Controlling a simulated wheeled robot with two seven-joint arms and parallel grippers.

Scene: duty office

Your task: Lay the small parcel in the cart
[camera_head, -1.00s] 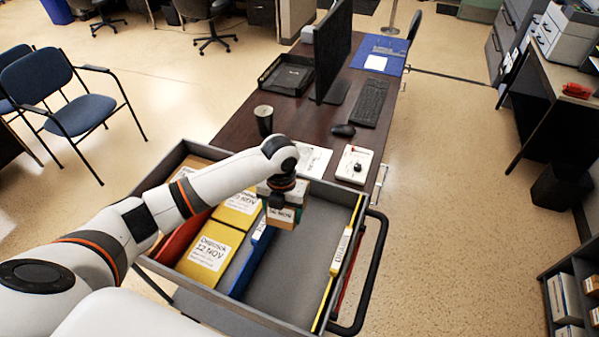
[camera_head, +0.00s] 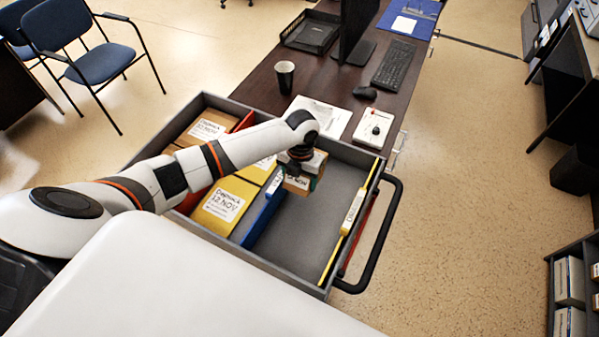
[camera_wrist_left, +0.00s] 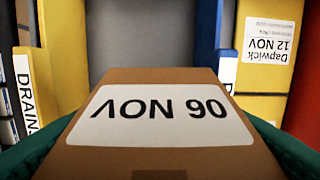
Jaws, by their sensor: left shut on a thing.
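The small parcel (camera_head: 293,187) is a brown box with a white label. My left gripper (camera_head: 304,172) is shut on it from above, with a green finger at each side. In the left wrist view the parcel (camera_wrist_left: 160,120) fills the middle, its label reading 06 NOV upside down. The cart (camera_head: 300,235) is a grey open tray with a black handle at its right. The parcel is inside the cart's outline, over the bare part right of the blue binder. Whether it touches the floor is hidden. My right gripper is not in view.
A yellow-edged file (camera_head: 352,212) lines the right wall. The cart's front middle is bare. The desk behind holds a cup (camera_head: 285,74), papers and a white device (camera_head: 374,128).

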